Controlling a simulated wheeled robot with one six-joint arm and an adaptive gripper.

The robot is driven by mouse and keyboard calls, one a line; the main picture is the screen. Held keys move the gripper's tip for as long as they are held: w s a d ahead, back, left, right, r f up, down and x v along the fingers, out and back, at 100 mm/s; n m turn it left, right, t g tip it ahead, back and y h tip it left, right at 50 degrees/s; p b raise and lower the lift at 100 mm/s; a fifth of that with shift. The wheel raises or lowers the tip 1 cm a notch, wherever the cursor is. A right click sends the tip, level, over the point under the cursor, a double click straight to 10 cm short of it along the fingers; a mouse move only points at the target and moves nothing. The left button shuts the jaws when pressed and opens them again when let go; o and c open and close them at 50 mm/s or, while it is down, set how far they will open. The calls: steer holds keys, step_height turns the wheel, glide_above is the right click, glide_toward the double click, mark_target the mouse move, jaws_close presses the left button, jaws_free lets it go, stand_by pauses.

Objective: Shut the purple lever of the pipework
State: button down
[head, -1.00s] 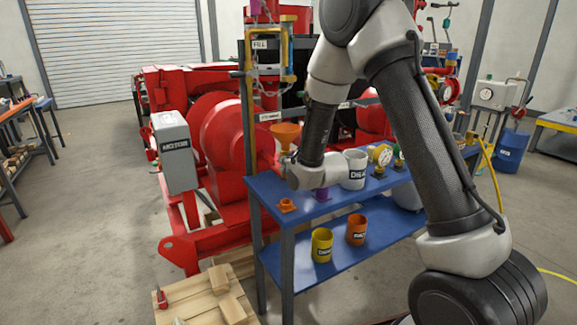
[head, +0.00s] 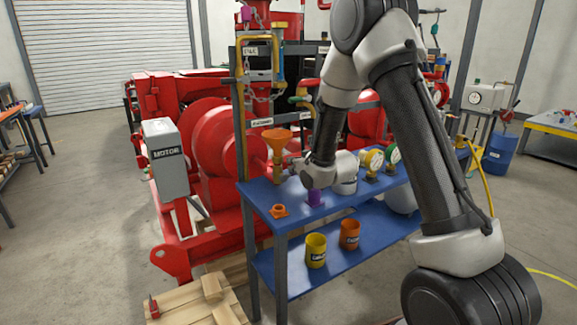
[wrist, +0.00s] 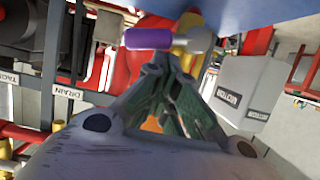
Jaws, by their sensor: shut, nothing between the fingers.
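A purple sleeve on a pale metal stem (wrist: 148,38) lies across the top of the wrist view, just beyond the fingers. It looks like a lever handle, apart from them as far as I can tell. My gripper (wrist: 172,75) has dark fingers brought together, with nothing between them. In the head view, my gripper's wrist hangs over the blue table and its fingertips are mostly hidden. A purple piece (head: 316,197) shows just below it at the table top. Another purple part (head: 246,13) sits high on the red pipe. I cannot tell which matches the wrist view.
The blue table (head: 262,196) carries an orange funnel (head: 277,140), an orange fitting (head: 278,211), a partly hidden white mug (head: 346,186) and gauges (head: 372,160). Yellow (head: 316,250) and orange (head: 349,235) cups stand on its lower shelf. A grey motor box (head: 165,158) stands left.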

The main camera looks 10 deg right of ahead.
steer(key=shift+w+d+f, duration=0.2)
steer(key=shift+d+f, duration=0.25)
steer(key=shift+d, duration=0.1)
steer(key=shift+r, duration=0.1)
steer(key=shift+r+v, duration=0.2)
steer(key=shift+v, duration=2.15)
steer(key=shift+r+v, duration=0.25)
steer(key=shift+v, duration=2.1)
steer(key=shift+w+a, duration=0.1)
steer(key=shift+w, duration=0.05)
